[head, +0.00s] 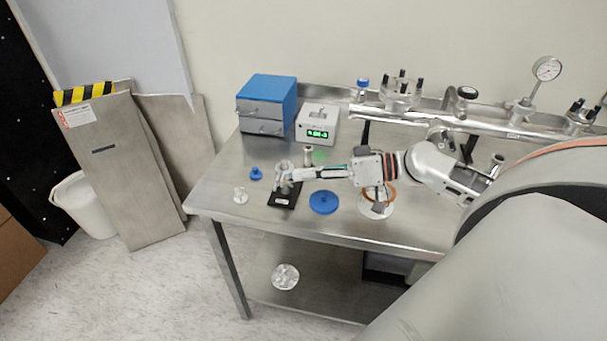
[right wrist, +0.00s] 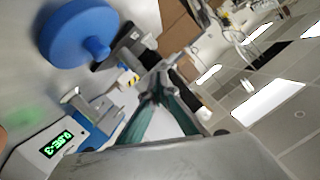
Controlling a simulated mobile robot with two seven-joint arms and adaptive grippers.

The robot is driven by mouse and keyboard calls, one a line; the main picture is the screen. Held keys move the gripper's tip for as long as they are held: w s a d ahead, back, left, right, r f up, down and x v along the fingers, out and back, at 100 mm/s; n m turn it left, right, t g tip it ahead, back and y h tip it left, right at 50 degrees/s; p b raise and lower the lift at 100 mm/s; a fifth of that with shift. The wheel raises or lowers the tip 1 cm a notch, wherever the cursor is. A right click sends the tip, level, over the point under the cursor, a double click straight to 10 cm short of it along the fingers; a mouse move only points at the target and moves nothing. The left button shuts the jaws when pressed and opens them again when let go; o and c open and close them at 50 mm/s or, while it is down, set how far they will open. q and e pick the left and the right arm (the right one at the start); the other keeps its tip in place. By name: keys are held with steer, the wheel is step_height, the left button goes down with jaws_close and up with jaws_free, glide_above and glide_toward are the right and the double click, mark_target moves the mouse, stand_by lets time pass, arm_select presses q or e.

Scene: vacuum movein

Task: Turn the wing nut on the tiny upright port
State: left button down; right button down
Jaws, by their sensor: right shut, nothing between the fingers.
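My right gripper (head: 292,176) reaches in from the right over the bench, its fingers level and pointing left. Its fingertips are together and empty, at a small metal upright port (head: 283,170) on a black base plate (head: 283,202). In the right wrist view, the teal fingers (right wrist: 158,88) meet at their tips in front of metal parts. The black plate (right wrist: 128,42) shows partly beyond them. I cannot make out the wing nut clearly, nor whether the fingertips touch it. My left gripper is not in view.
A blue disc (head: 323,202) lies right of the plate; a small blue part (head: 256,173) and a white fitting (head: 240,195) stand left. Behind are a blue drawer cabinet (head: 266,104) and a display box (head: 318,122). A metal pipe (head: 450,121) runs along the back right.

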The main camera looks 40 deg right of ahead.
steer(key=shift+f+m+y, duration=0.25)
steer(key=shift+m+y, duration=0.05)
steer(key=shift+m, duration=0.2)
stand_by(0.5)
steer(key=shift+w+d+f, duration=0.1)
steer(key=shift+f, duration=0.05)
stand_by(2.8)
